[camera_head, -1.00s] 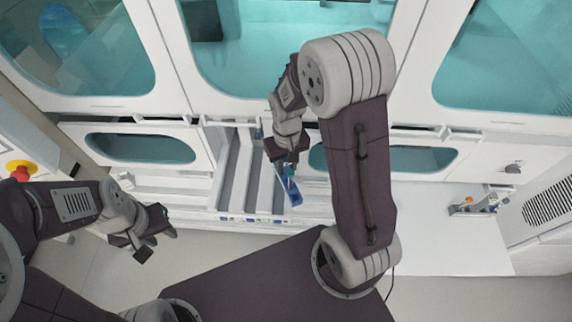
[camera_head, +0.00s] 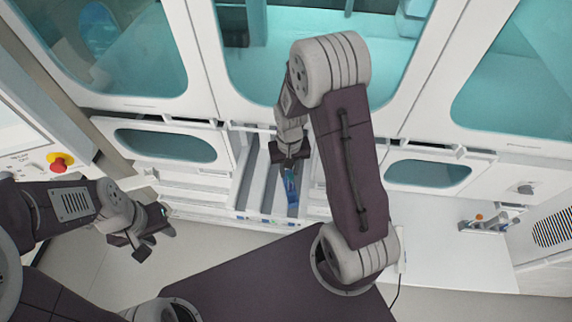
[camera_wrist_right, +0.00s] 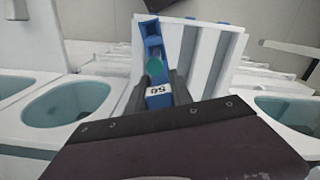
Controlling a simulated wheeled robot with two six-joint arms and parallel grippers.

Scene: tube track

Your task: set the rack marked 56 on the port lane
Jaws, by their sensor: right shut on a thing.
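The blue rack (camera_head: 291,187) with a white label reading 56 (camera_wrist_right: 158,90) is in my right gripper (camera_head: 290,158). In the right wrist view the gripper (camera_wrist_right: 160,88) is shut on the labelled end of the rack, and a green round spot (camera_wrist_right: 154,68) shows on it. The white laned tray (camera_head: 246,180) lies below; it also shows in the right wrist view (camera_wrist_right: 206,60). The rack is over the tray's right-hand side in the head view, roughly along the lanes. I cannot tell whether it touches the lane floor. My left gripper (camera_head: 150,241) is open and empty, far left of the tray.
White cabinets with teal windows (camera_head: 310,60) stand behind the tray. A red button (camera_head: 60,162) is on a panel at left. A small fixture (camera_head: 487,222) stands on the white surface at right.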

